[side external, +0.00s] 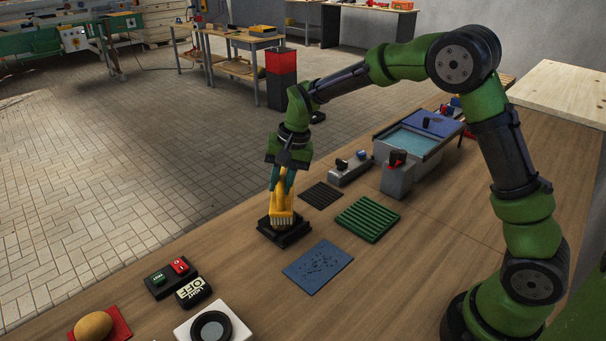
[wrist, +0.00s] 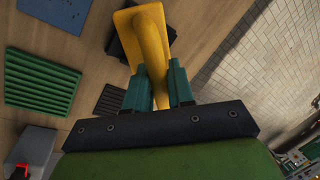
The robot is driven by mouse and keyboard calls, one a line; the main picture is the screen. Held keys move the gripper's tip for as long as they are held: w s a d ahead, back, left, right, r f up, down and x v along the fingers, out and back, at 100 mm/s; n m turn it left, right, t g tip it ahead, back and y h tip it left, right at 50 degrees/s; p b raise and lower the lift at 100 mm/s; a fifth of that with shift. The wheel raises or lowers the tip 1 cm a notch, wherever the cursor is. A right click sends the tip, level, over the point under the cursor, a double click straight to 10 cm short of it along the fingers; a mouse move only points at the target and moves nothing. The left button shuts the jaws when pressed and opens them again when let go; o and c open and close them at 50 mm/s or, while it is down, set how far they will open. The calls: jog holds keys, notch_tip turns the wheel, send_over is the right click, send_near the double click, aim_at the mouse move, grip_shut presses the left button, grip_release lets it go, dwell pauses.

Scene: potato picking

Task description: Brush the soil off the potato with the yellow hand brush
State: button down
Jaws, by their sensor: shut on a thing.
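The yellow hand brush (side external: 283,207) is upright over a black stand (side external: 284,232), bristles down. From these frames I cannot tell whether it rests in the stand or hangs just above it. My gripper (side external: 284,180) is shut on the brush's handle. In the wrist view the yellow brush (wrist: 150,35) runs up from between my teal fingers (wrist: 160,85), with part of the black stand behind it. The potato (side external: 93,326) is brownish yellow and lies on a red mat (side external: 119,324) at the bottom left of the side view.
A blue mat with dark specks (side external: 318,267), a green ribbed mat (side external: 367,219) and a dark ribbed mat (side external: 321,195) lie nearby. A button box (side external: 167,278), a light on/off sign (side external: 193,291) and a white unit with a round dark ring (side external: 213,331) stand near the potato. A water basin (side external: 410,140) stands behind.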

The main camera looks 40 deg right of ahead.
jog(key=shift+f, duration=1)
dwell(0.8)
